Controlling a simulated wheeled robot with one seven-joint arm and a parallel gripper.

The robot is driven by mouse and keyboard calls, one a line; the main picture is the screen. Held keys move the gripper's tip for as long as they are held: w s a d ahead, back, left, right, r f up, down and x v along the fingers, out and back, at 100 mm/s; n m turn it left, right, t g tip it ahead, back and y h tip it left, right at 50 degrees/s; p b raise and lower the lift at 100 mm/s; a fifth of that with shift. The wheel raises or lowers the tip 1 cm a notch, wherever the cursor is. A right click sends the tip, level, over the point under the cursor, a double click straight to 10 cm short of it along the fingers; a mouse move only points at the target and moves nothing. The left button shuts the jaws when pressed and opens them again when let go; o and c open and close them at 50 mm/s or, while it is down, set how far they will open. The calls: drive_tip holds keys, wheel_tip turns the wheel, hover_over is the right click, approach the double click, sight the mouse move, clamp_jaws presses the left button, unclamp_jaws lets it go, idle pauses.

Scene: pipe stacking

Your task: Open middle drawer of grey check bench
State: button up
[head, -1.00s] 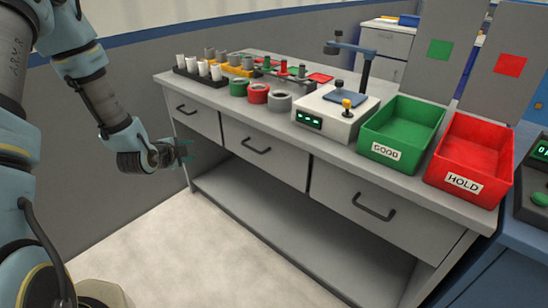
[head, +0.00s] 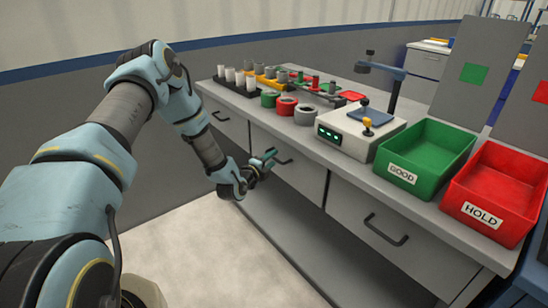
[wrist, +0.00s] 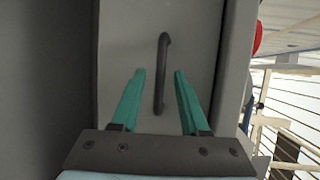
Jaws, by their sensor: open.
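The grey check bench (head: 345,140) has three drawers side by side, and all look shut. The middle drawer (head: 305,182) has a dark bar handle (head: 286,161), partly hidden by my gripper (head: 268,158) in the head view. In the wrist view the handle (wrist: 162,90) stands upright in the picture against the grey drawer front (wrist: 200,35). My gripper (wrist: 159,72) is open, with one teal finger on each side of the handle's line. I cannot tell whether the fingertips reach around the bar; no contact shows.
The left drawer (head: 222,117) and right drawer (head: 365,235) flank the middle one. On top are pipe pieces, a white device (head: 350,140), a green GOOD bin (head: 455,140) and a red HOLD bin (head: 515,185). An open shelf (head: 285,240) lies below. The floor in front is clear.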

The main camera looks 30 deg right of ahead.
drive_tip(key=shift+x, duration=1)
clamp_jaws()
idle(0.8)
